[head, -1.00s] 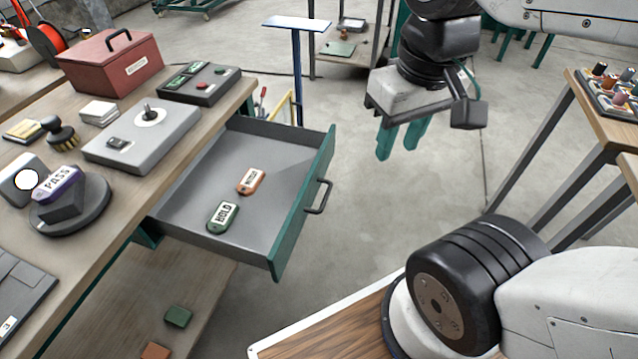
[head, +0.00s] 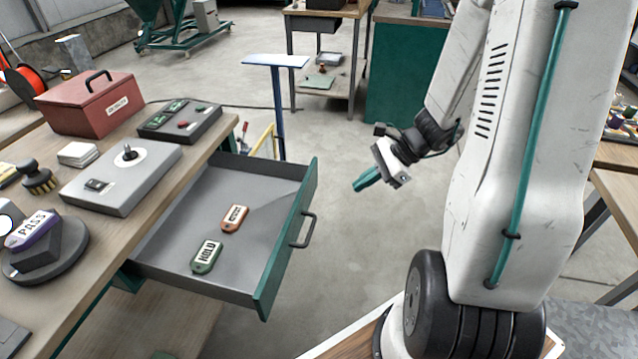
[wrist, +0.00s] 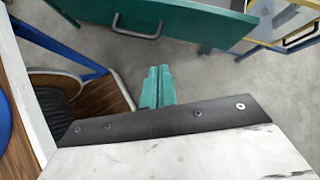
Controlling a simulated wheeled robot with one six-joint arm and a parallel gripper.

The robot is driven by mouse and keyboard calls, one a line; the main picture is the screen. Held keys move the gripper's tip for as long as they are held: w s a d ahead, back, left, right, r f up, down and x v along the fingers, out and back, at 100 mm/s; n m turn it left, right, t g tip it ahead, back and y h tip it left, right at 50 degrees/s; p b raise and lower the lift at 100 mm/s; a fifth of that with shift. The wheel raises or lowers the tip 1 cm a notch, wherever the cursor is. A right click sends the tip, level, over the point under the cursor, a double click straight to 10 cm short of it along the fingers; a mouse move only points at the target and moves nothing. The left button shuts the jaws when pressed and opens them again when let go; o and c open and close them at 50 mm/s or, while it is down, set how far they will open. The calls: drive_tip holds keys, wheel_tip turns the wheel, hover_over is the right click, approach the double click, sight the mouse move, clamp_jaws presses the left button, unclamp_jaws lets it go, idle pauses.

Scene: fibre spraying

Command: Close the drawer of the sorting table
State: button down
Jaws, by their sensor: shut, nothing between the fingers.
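The drawer (head: 165,258) of the sorting table (head: 60,290) stands pulled far out to the right in the head view. Its front is a green panel (head: 285,245) with a dark bar handle (head: 304,231). A HOLD tag (head: 206,257) and an orange tag (head: 234,218) lie inside it. My gripper (head: 358,184) is to the right of the drawer front, apart from it, with its green fingers together and empty. In the wrist view the fingers (wrist: 157,88) show below the green drawer front (wrist: 190,22) and its handle (wrist: 138,26), with floor between.
A blue stand (head: 277,100) is behind the drawer. Bare floor (head: 345,245) lies between drawer and arm.

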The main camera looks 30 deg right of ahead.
sight(311, 191)
drive_tip(key=w+d+f+m+t+h, duration=0.1)
drive_tip(key=w+d+f+m+t, duration=0.15)
drive_tip(key=w+m, duration=0.2)
drive_tip(key=shift+m, duration=0.45)
drive_tip(key=x, duration=0.7)
drive_tip(key=w+r+x, duration=0.1)
drive_tip(key=x, duration=0.3)
drive_tip(key=shift+a+r, duration=0.1)
drive_tip(key=shift+a, duration=0.1)
drive_tip(key=shift+w+a, duration=0.3)
drive_tip(key=shift+w, duration=0.05)
